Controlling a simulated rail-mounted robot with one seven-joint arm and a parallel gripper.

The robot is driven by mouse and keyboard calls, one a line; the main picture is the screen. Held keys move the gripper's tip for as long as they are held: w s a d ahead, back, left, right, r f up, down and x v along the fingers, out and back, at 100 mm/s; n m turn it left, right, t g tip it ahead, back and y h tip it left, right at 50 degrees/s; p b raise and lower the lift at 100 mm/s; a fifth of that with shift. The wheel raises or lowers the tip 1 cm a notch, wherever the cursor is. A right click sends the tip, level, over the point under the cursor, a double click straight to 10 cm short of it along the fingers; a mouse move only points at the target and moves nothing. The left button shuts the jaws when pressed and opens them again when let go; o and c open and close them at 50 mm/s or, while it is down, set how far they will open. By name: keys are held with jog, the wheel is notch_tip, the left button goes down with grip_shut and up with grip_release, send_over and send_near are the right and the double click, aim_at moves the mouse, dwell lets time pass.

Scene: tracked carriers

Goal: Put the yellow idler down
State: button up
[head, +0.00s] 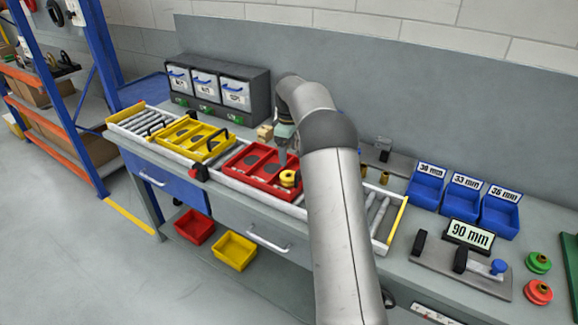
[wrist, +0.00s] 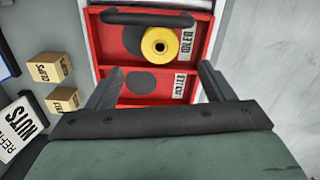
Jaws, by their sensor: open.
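The yellow idler (head: 289,178) is a ring with a dark centre hole, at the right end of the red carrier (head: 237,170) in the head view. In the wrist view the idler (wrist: 160,43) lies in the upper compartment of the red carrier (wrist: 101,58), partly over a dark round mark and next to a white label. My gripper (wrist: 161,70) is open, with nothing between its fingers. The idler is beyond the fingertips, apart from them. In the head view my gripper (head: 283,150) is above the red carrier, partly hidden by my arm.
A yellow carrier (head: 216,151) stands left of the red one on the roller track (head: 376,215). Small cardboard boxes (wrist: 49,68) are beside the track. Blue bins (head: 426,187) and a 90 mm fixture (head: 463,262) are on the bench at right.

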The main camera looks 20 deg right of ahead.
jog(key=s+a+r+m, duration=0.2)
jog(key=s+a+r, duration=0.35)
jog(key=s, duration=0.35)
jog(key=s+a+r+m, duration=0.2)
jog(key=s+a+r, duration=0.2)
jog(key=s+a, duration=0.4)
jog(key=s+a+f+m, duration=0.2)
jog(key=s+f, duration=0.2)
jog(key=s, duration=0.8)
jog(key=s+a+f+m, duration=0.2)
jog(key=s+f, duration=0.1)
jog(key=s, duration=1)
jog(key=shift+a+f+m+t, duration=0.2)
jog(key=shift+f+m+t, duration=0.15)
jog(key=shift+m+t, duration=0.05)
